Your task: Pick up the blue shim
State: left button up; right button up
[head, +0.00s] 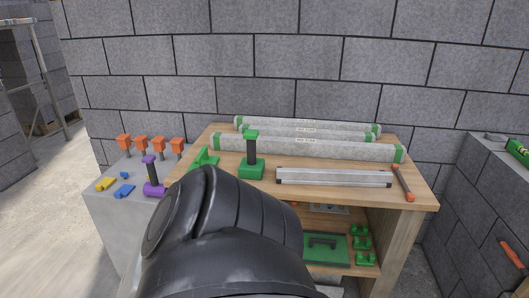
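A blue piece (124,191) lies flat on the grey block ledge at the left. A smaller blue piece (124,175) lies just behind it. I cannot tell for sure which of them is the shim. A yellow piece (106,184) lies to their left. A large black link of my own arm fills the lower middle of the head view and hides part of the ledge and the workbench. Neither of my grippers shows.
A purple-based tool (152,178) stands right of the blue pieces. Several orange-headed tools (141,142) stand behind. The wooden workbench (415,190) holds wrapped rolls (300,146), a green-based float (251,160), a metal bar (333,177) and a hammer (402,182). A block wall closes the back.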

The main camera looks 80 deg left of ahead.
aim_at(125, 190)
jog(key=u, duration=3.65)
jog(key=i, duration=1.6)
jog(key=u, duration=0.3)
